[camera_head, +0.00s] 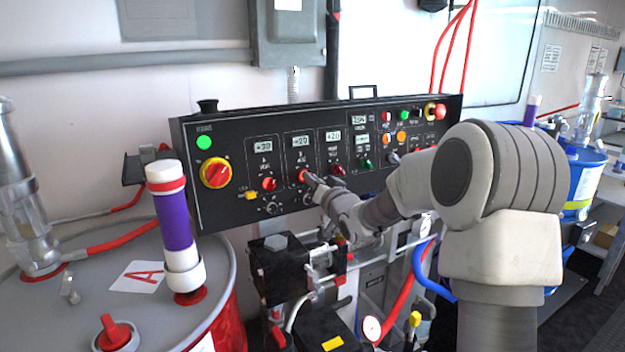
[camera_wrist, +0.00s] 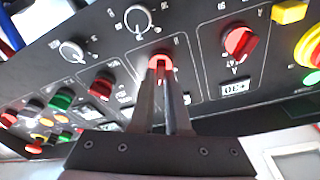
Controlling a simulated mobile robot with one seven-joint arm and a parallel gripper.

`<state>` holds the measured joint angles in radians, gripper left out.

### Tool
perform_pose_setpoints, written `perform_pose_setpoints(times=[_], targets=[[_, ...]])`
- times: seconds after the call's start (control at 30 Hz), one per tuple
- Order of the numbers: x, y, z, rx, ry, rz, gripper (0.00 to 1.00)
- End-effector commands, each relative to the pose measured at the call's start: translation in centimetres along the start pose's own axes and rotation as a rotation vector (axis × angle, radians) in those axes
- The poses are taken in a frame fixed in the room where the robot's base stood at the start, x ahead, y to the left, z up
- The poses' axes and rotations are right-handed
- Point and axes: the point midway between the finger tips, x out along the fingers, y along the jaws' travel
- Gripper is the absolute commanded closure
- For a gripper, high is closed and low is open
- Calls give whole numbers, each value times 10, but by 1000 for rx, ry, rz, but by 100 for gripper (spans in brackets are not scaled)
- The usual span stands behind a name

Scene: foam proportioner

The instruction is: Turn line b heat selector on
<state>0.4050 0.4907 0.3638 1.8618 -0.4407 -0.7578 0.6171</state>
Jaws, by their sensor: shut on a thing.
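The line B heat selector (camera_head: 302,175) is a red knob under the second display on the black control panel (camera_head: 225,140). In the wrist view the red selector (camera_wrist: 160,59) shows between and just past my fingertips. My gripper (camera_head: 308,178) reaches the panel from the right; in the wrist view its two fingers (camera_wrist: 162,72) are close together, shut on the selector. The fingers hide much of the knob, so I cannot tell which way its pointer faces.
A like red knob (camera_head: 269,184) sits to the left and a darker red one (camera_head: 337,170) to the right. A red-and-yellow main switch (camera_head: 215,173) is at the panel's left. Grey dials (camera_wrist: 138,20) sit close to the fingers. Black pump equipment (camera_head: 280,265) stands below.

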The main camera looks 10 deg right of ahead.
Motion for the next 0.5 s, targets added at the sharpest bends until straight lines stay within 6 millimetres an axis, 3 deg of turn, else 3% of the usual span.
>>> perform_pose_setpoints(times=[0.5], targets=[[0,0,1,70,-2,16,100]])
